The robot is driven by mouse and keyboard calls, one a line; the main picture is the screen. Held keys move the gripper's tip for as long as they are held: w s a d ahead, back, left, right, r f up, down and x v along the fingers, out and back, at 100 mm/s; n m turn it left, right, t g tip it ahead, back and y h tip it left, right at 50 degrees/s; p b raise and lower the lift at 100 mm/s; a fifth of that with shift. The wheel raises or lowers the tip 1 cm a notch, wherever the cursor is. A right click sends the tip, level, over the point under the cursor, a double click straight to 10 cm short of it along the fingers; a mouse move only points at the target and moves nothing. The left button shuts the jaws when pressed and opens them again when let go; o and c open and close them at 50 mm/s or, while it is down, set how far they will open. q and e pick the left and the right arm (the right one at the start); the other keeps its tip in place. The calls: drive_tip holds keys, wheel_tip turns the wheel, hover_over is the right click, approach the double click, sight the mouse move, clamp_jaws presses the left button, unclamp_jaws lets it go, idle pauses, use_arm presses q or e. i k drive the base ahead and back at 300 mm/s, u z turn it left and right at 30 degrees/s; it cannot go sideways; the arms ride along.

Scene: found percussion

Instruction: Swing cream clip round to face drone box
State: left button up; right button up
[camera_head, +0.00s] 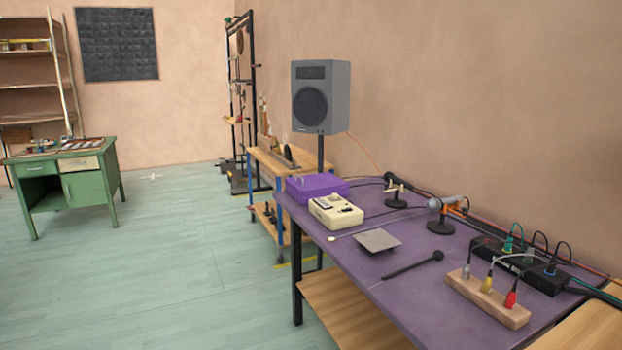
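A small cream clip (391,183) sits on top of a short black stand (396,203) at the back of the purple table. It looks empty; which way it faces is too small to tell for sure. No label marks the drone box. A purple box (316,188) lies at the table's far left end, left of the clip. A cream device (335,211) with dark top details lies in front of the purple box. Neither of my grippers shows in this view.
The purple table (420,281) also carries a grey microphone in an orange clip (449,207), a grey plate (377,240), a black-headed mallet (413,265), a wooden block with plugs (487,300) and a black power strip (520,265). A grey speaker (320,97) stands behind.

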sight(397, 187)
drive_tip(key=u, duration=0.65)
drive_tip(key=i, duration=1.8)
drive_tip(key=z, duration=0.9)
